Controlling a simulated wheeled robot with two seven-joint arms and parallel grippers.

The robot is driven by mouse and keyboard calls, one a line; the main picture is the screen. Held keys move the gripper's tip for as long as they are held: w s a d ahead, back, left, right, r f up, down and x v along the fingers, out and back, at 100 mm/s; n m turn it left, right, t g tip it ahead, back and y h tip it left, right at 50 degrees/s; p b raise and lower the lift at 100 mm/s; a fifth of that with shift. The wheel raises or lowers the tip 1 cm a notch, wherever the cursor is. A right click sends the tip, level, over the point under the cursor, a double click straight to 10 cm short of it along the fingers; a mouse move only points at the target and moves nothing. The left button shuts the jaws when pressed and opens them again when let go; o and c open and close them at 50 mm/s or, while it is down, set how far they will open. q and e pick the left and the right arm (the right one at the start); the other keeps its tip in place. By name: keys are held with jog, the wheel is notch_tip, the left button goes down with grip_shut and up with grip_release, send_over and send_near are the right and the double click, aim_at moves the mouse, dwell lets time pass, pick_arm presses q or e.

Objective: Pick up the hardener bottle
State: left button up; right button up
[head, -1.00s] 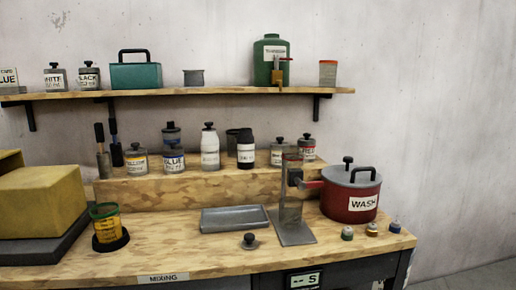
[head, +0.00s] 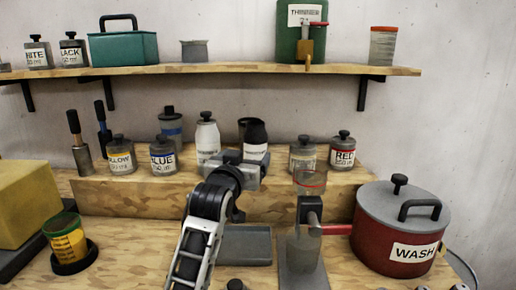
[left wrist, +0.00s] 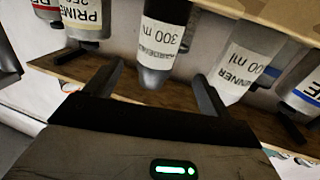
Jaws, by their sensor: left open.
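The hardener bottle (head: 256,138), dark with a white label, stands on the raised wooden step in the head view. My left gripper (head: 243,160) is just in front of it and hides its lower part. In the left wrist view, which looks upside down, the hardener bottle (left wrist: 160,38) shows its 300 ml label. It appears between the two spread fingers of the left gripper (left wrist: 158,76). The jaws are open, and I cannot tell how far the bottle is inside them. My right gripper is not in view.
A white thinner bottle (head: 207,136) stands close on the left, and a primer jar (head: 303,154) on the right. In front are a stand (head: 302,255), a grey tray (head: 247,246) and a red WASH pot (head: 395,235).

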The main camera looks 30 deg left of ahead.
aim_at(251, 150)
pick_arm(q)
jog(key=x, duration=0.4)
jog(key=shift+w, duration=0.25)
jog(key=shift+w+a, duration=0.15)
jog(key=shift+w, duration=0.25)
jog(key=x, duration=0.3)
jog(key=p+x, duration=0.1)
jog(key=shift+w+f, duration=0.25)
jog(key=shift+f, duration=0.15)
jog(key=shift+w, duration=0.25)
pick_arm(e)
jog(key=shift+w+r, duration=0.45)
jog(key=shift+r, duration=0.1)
pick_arm(q)
jog(key=c, duration=1.4)
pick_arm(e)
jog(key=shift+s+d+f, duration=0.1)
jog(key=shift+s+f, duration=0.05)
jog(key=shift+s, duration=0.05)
pick_arm(q)
jog(key=shift+r, duration=0.1)
